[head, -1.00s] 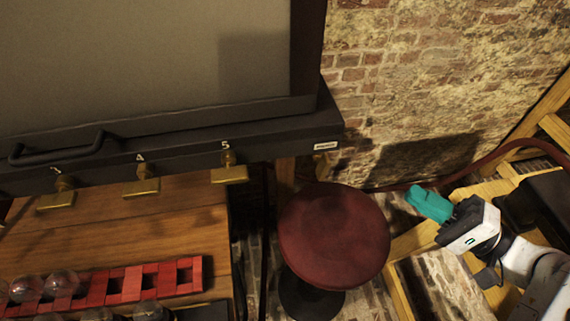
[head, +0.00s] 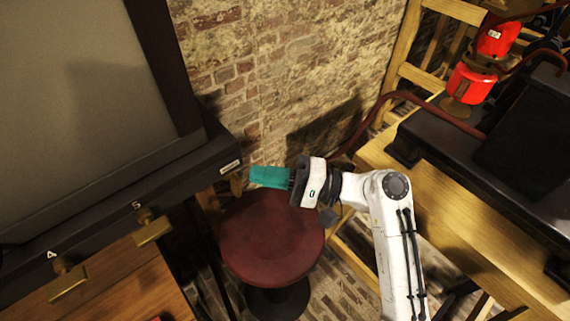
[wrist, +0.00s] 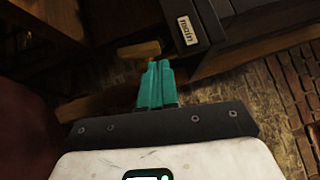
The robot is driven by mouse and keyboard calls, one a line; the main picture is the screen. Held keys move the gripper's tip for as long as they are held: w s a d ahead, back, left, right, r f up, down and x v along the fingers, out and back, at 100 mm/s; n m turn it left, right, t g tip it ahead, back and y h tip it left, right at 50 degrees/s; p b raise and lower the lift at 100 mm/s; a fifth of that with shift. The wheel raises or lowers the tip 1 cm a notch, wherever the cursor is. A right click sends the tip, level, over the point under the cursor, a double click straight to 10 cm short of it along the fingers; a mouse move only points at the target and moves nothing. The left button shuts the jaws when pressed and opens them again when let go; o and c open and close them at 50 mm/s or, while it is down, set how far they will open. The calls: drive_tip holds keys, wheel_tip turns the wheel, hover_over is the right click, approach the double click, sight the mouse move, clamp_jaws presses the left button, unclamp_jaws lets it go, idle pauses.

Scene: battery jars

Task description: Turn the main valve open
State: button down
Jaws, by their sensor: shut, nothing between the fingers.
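Brass taps with flat handles, numbered 4 (head: 68,280) and 5 (head: 152,228), stick out from the front of a dark cabinet (head: 190,172). My gripper (head: 254,176) has teal fingers, shut and empty. It is above the red stool in the head view, close to the cabinet's labelled corner. In the wrist view its fingertips (wrist: 159,66) point toward a brass handle (wrist: 139,51), with no contact that I can make out.
A red round stool (head: 270,245) stands below my gripper. A wooden table (head: 130,285) is at lower left. At right are a wooden bench (head: 470,190) with a dark box, red canisters (head: 472,82) and a red hose (head: 425,103). A brick wall (head: 285,60) stands behind.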

drive_tip(key=shift+s+a, duration=0.35)
drive_tip(key=shift+a, duration=0.15)
